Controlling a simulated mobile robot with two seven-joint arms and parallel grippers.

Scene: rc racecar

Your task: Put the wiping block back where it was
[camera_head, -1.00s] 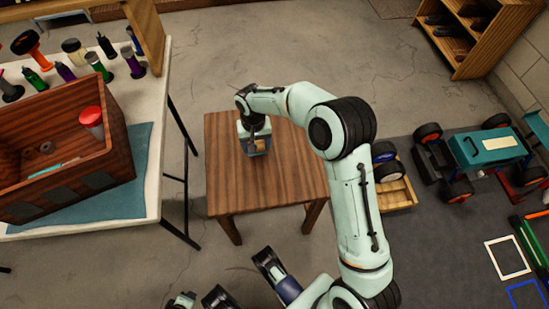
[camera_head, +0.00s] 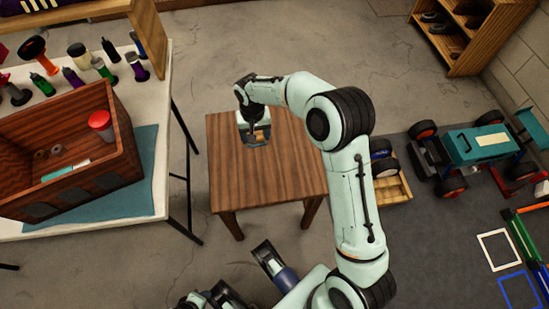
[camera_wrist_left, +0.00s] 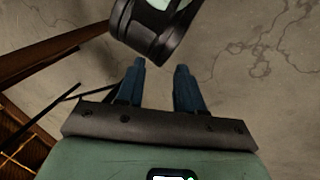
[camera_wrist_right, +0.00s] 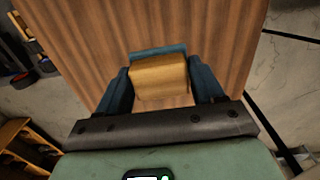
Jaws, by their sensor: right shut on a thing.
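The wiping block (camera_wrist_right: 158,78) is a tan block with a blue strip along its far edge in the right wrist view. My right gripper (camera_head: 257,137) is shut on it, with a blue finger on each side. In the head view the gripper points down over the far part of the small wooden table (camera_head: 285,180), and the block is mostly hidden. I cannot tell whether the block touches the tabletop. My left gripper (camera_wrist_left: 160,66) is open and empty, its fingers apart above the concrete floor.
On the left, a white table (camera_head: 152,105) holds a wooden crate (camera_head: 130,150) on a teal cloth, with several bottles and tools behind. An RC car (camera_head: 480,147) and a small wooden tray (camera_head: 392,190) are on the right. The small table's front half is clear.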

